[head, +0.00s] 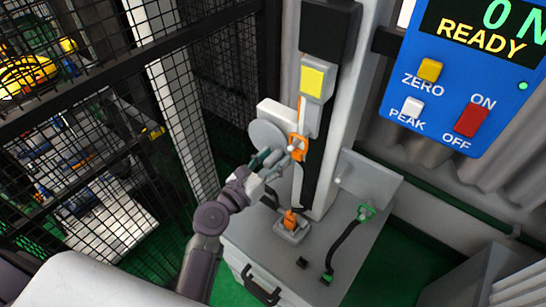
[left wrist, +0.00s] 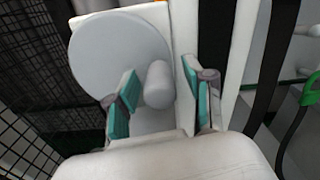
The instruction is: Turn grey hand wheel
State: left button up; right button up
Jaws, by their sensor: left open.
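The grey hand wheel (head: 265,134) is a round disc on the side of the upright tower, left of its dark rail. In the left wrist view the wheel (left wrist: 105,50) fills the upper left, and a pale rounded handle (left wrist: 158,84) sticks out from its face. My left gripper (head: 265,160) is at the lower edge of the wheel. In the left wrist view its two teal-padded fingers (left wrist: 161,92) are open, one on each side of the handle. I cannot tell whether either finger touches it. My right gripper is not in view.
An orange bracket (head: 298,147) and a yellow-faced box (head: 313,79) sit on the tower close to the wheel. Black mesh fencing (head: 70,110) stands on the left. A grey cabinet (head: 335,225) with an orange part (head: 290,219) is below. A blue display panel (head: 465,75) reads READY.

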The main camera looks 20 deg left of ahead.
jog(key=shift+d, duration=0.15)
pick_arm(q)
jog(key=shift+c, duration=0.9)
grip_shut()
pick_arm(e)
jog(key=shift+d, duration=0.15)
pick_arm(q)
jog(key=shift+f, duration=0.15)
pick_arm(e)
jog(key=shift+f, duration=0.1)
